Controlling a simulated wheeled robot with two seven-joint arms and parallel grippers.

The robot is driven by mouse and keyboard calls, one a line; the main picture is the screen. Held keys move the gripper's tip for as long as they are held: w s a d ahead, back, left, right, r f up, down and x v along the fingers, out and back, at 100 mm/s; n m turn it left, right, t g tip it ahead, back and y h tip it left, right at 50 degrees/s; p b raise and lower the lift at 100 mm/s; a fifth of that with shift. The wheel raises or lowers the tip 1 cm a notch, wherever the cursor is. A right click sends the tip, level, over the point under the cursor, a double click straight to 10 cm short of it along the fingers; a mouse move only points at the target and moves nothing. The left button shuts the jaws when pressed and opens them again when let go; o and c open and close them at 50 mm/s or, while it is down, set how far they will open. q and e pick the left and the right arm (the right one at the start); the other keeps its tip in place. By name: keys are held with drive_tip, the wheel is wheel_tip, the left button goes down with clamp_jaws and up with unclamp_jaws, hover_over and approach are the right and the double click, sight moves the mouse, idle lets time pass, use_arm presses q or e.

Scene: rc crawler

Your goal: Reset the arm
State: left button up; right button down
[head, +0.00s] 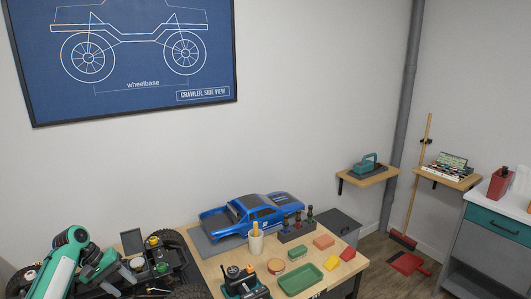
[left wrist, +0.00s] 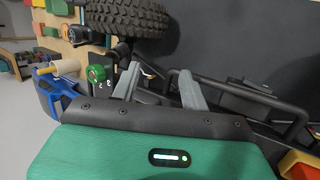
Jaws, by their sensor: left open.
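My left arm comes in at the lower left of the head view, and its gripper (head: 116,268) is over the dark crawler chassis (head: 165,262). In the left wrist view the two grey fingers of the gripper (left wrist: 159,84) are apart with no object held between them. Beyond them are a black tyre (left wrist: 125,17), black bars (left wrist: 245,88) and a small green-capped part (left wrist: 97,73). I cannot tell whether the fingers touch the chassis. My right gripper is not in view.
A blue truck body (head: 255,212) lies on a grey mat at the back of the wooden table (head: 215,270). A green tray (head: 300,279), coloured blocks (head: 335,254), a tool holder (head: 297,231) and a cup (head: 255,241) stand nearby. Wall shelves are at the right.

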use_arm(q)
drive_tip(key=s+d+f+m+y, duration=0.45)
drive_tip(key=s+d+f, duration=0.85)
drive_tip(key=s+f, duration=0.4)
drive_tip(key=s+d+r+m+t+y, duration=0.1)
drive_tip(key=s+d+r, duration=0.15)
drive_tip(key=s, duration=0.55)
drive_tip(key=s+d+r+m+t, duration=0.1)
drive_tip(key=s+d+r, duration=0.15)
drive_tip(key=s, duration=0.55)
drive_tip(key=s+d+r+m+t+y, duration=0.15)
drive_tip(key=s+r, duration=0.25)
drive_tip(key=s, duration=0.4)
wheel_tip(320, 180, down, 29)
drive_tip(key=g+h, duration=0.1)
drive_tip(key=g, duration=0.1)
drive_tip(key=s+a+f+g, duration=0.1)
drive_tip(key=s+a+f, duration=0.2)
drive_tip(key=s+f, duration=1.6)
wheel_tip(320, 180, down, 3)
drive_tip(key=shift+f, duration=0.1)
drive_tip(key=shift+g, duration=0.25)
